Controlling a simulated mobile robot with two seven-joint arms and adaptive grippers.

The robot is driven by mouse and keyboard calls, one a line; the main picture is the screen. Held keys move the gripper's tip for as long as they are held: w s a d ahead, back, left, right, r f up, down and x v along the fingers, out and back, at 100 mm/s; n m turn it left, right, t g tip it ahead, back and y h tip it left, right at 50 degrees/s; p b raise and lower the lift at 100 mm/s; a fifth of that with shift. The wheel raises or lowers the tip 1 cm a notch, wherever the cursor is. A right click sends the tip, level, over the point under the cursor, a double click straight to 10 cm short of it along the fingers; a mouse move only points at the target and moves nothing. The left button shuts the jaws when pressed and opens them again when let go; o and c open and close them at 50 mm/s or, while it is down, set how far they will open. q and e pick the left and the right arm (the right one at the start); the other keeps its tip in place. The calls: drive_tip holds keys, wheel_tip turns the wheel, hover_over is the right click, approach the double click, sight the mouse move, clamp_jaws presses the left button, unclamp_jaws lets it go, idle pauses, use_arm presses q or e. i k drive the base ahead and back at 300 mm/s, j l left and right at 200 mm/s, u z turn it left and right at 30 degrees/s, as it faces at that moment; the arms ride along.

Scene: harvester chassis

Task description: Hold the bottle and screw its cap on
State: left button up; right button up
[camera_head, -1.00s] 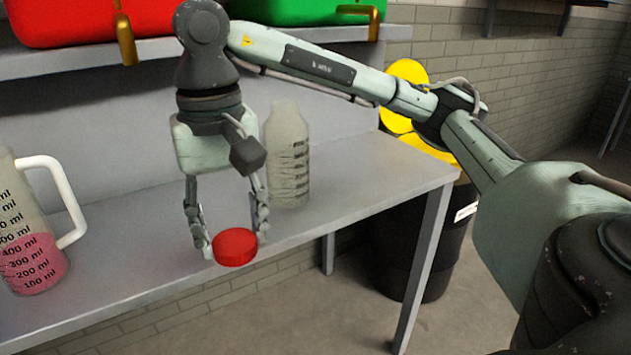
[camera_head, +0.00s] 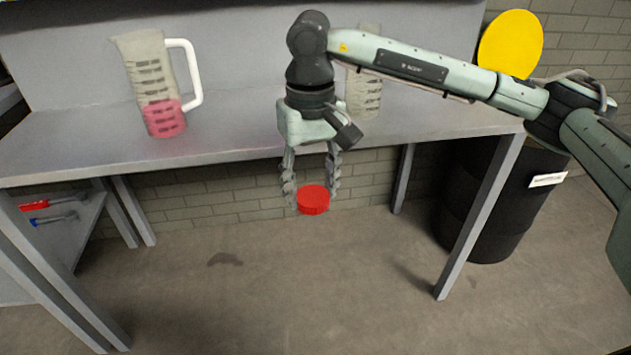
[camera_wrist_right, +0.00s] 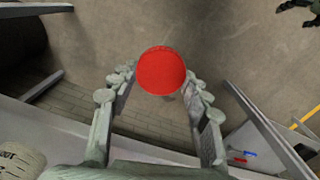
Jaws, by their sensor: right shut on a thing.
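My right gripper (camera_head: 312,190) is shut on the red cap (camera_head: 314,200). In the head view it points down and holds the cap in front of the table's front edge, above the floor. In the right wrist view the cap (camera_wrist_right: 161,71) sits between the two fingertips. The clear bottle (camera_head: 364,88) stands upright on the table, behind and to the right of the gripper; my right arm hides part of it.
A measuring jug (camera_head: 150,85) with pink liquid and a white handle stands on the grey table (camera_head: 80,145) at left. A black barrel (camera_head: 500,200) stands at right. A lower shelf (camera_head: 70,235) at left holds red and blue tools. The floor in front is clear.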

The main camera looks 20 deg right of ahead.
sight(363, 93)
drive_tip(key=l, duration=0.65)
drive_tip(key=k+l+u, duration=0.1)
drive_tip(key=l, duration=0.5)
drive_tip(key=k+l, duration=0.1)
drive_tip(key=l, duration=0.5)
